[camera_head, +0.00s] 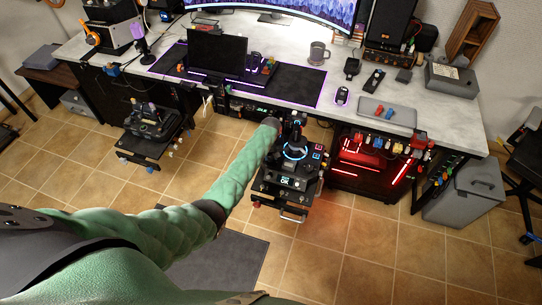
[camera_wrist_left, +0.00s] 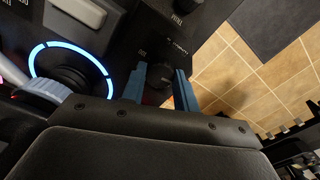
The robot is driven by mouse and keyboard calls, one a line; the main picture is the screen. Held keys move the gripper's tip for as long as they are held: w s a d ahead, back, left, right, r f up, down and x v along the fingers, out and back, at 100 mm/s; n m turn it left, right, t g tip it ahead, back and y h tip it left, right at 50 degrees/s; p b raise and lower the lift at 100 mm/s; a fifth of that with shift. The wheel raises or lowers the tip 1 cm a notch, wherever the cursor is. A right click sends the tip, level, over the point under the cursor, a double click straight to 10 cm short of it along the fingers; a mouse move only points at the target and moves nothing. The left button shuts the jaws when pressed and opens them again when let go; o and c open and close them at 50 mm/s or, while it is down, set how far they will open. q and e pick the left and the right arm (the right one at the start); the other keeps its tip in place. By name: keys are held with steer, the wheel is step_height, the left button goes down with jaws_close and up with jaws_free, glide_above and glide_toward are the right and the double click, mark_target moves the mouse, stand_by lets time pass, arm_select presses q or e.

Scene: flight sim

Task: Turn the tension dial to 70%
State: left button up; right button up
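The control panel (camera_head: 290,168) with a joystick, a blue glowing ring and a small lit display stands in front of the desk. My left arm reaches it in the head view, its dark wrist ending at the panel's upper left; the fingers are hard to make out there. In the left wrist view my left gripper (camera_wrist_left: 160,70) is open, its two blue fingers apart. A small dark knob (camera_wrist_left: 158,78), apparently the tension dial, shows between them; contact cannot be told. My right gripper is out of view.
A blue glowing ring (camera_wrist_left: 72,72) and a pale part (camera_wrist_left: 82,12) lie left of the fingers. The desk (camera_head: 430,105) with a laptop (camera_head: 217,52) stands behind the panel. A second control stand (camera_head: 150,128) is at left. Tiled floor is clear at front right.

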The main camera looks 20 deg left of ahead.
arm_select(q)
steer(key=c, duration=0.4)
steer(key=shift+o, duration=0.2)
